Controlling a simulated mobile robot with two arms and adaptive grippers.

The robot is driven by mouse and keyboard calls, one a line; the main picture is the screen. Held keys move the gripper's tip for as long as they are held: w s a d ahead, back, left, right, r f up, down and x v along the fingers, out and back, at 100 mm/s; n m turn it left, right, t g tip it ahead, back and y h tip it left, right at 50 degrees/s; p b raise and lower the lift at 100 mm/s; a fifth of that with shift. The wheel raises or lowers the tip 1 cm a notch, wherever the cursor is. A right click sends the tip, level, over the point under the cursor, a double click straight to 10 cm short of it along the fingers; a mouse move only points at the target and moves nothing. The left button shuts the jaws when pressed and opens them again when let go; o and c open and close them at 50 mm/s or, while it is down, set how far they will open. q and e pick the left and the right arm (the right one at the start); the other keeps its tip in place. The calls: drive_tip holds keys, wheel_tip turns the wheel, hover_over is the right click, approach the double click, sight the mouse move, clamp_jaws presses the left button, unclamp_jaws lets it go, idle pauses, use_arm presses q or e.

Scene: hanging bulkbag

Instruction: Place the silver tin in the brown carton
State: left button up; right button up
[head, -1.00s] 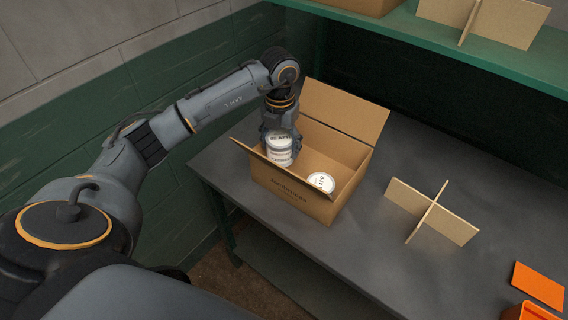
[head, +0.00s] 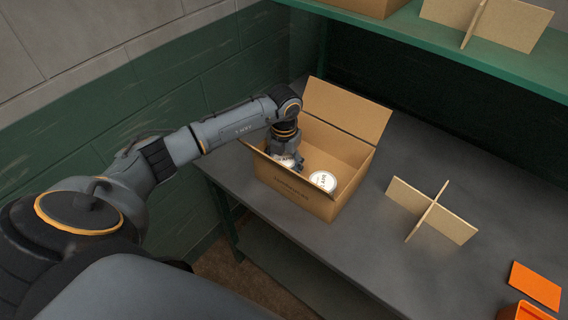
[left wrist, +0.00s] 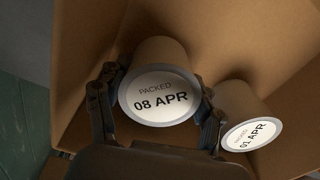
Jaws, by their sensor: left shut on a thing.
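The brown carton (head: 292,189) stands open on the grey table with its flaps up. My left gripper (head: 287,161) reaches down inside the carton's left part. It is shut on a silver tin (head: 284,160), which is mostly hidden by the gripper in the head view. In the left wrist view the held tin (left wrist: 160,97) has a white lid reading "PACKED 08 APR", with the left gripper's fingers (left wrist: 158,98) on both sides of it. A second tin (head: 323,181) with a white lid is in the carton to the right; in the wrist view its lid (left wrist: 250,134) reads "01 APR".
A cardboard cross divider (head: 432,212) stands on the grey table (head: 370,262) right of the carton. An orange bin (head: 527,311) and orange panel (head: 537,286) are at the lower right. A green shelf (head: 470,55) runs above the back, holding another carton and divider.

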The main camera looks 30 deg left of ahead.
sight(284, 158)
use_arm(q)
drive_tip(key=o, duration=1)
drive_tip(key=shift+r, duration=0.3)
wheel_tip(284, 158, up, 10)
drive_tip(key=shift+r+b, duration=0.25)
drive_tip(key=shift+b, duration=0.8)
drive_tip(key=shift+r, duration=0.55)
